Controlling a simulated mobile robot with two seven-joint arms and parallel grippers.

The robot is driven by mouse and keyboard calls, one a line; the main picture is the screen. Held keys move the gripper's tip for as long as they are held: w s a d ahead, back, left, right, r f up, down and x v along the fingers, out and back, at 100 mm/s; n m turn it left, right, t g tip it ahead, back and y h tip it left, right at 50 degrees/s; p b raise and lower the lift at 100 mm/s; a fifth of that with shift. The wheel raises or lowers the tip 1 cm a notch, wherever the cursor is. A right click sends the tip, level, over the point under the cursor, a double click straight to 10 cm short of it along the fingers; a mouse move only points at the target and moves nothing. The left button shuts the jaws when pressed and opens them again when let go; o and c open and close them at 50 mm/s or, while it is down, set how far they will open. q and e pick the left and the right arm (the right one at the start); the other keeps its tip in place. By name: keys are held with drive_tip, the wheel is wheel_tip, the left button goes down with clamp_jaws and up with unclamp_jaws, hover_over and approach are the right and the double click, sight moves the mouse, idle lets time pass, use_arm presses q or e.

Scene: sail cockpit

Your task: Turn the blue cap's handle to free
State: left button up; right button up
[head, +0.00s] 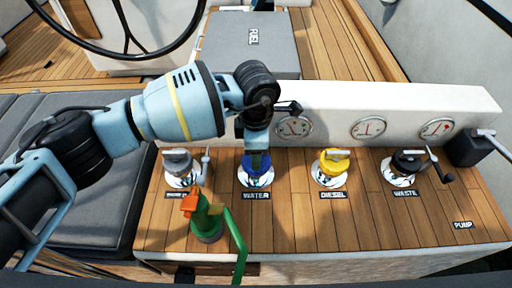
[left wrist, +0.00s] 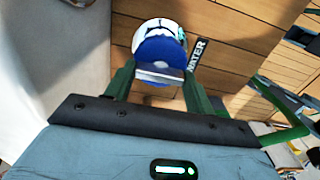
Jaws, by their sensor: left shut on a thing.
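The blue cap (head: 257,170) sits in a round metal deck fitting above the WATER label (head: 257,195). In the left wrist view the blue cap (left wrist: 158,52) shows its grey bar handle (left wrist: 158,73) across the near part of its face. My left gripper (head: 257,152) reaches down over the cap from above. In the left wrist view its two green fingers stand at either end of the handle, shut on it. The arm and gripper hide the top of the cap in the head view. My right gripper is not in view.
A grey cap (head: 178,162) stands left of the blue one, a yellow cap (head: 333,163) and a black cap (head: 405,163) to the right. A green and orange nozzle (head: 207,220) with a green hose stands in front. Gauges line the white panel (head: 440,97) behind.

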use_arm(q)
drive_tip(key=o, duration=1)
drive_tip(key=shift+r, duration=0.15)
wheel_tip(320, 180, up, 8)
drive_tip(key=shift+f, duration=0.2)
